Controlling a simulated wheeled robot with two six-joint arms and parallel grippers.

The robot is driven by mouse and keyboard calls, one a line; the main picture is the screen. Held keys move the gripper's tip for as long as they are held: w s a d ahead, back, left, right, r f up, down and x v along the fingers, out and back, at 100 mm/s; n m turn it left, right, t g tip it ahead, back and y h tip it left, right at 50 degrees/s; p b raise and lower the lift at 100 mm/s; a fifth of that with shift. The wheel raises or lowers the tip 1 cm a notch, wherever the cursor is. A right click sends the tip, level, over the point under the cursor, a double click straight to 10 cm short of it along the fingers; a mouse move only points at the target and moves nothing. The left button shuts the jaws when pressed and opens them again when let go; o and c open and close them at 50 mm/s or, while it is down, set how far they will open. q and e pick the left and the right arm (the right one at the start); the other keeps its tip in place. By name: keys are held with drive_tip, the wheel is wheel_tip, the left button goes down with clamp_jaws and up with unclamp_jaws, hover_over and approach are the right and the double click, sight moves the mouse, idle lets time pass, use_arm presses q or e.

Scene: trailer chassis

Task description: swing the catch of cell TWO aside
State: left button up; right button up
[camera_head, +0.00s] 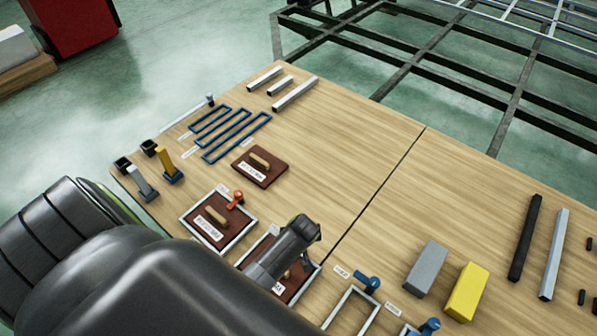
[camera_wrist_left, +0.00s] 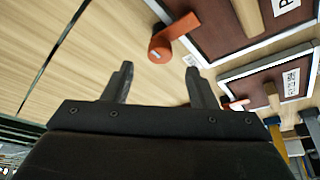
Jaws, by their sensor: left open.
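A brown lid (camera_head: 204,230) with a wooden handle sits in a white frame, with an orange catch (camera_head: 235,200) at its upper right corner. A second framed brown lid (camera_head: 302,283) lies to its right, partly hidden under my left gripper (camera_head: 304,234). In the left wrist view, an orange catch (camera_wrist_left: 174,40) with a round knob stands at the corner of the nearer lid (camera_wrist_left: 216,30), its arm reaching over the frame. My open left gripper (camera_wrist_left: 158,76) points at this catch, which lies beyond the fingertips, not between them. The cell labels are too small to read.
Empty white frames with blue catches (camera_head: 368,284) stand to the right. A loose brown lid (camera_head: 260,166), blue loops (camera_head: 236,136), and grey and yellow blocks (camera_head: 466,291) lie on the wooden table (camera_head: 345,150). The middle of the table is clear.

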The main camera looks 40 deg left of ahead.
use_arm(q)
drive_tip(key=b+x, duration=0.1)
drive_tip(key=x, duration=0.3)
drive_tip(key=shift+w+a+f, duration=0.1)
drive_tip(key=shift+f, duration=0.3)
use_arm(e)
drive_tip(key=shift+w+a+f, duration=0.15)
drive_tip(key=shift+a+f, duration=0.1)
drive_tip(key=shift+f, duration=0.6)
drive_tip(key=shift+d, duration=0.15)
use_arm(q)
drive_tip(key=c, duration=1)
drive_tip(key=shift+o, duration=0.2)
use_arm(e)
drive_tip(key=shift+d+r, duration=0.1)
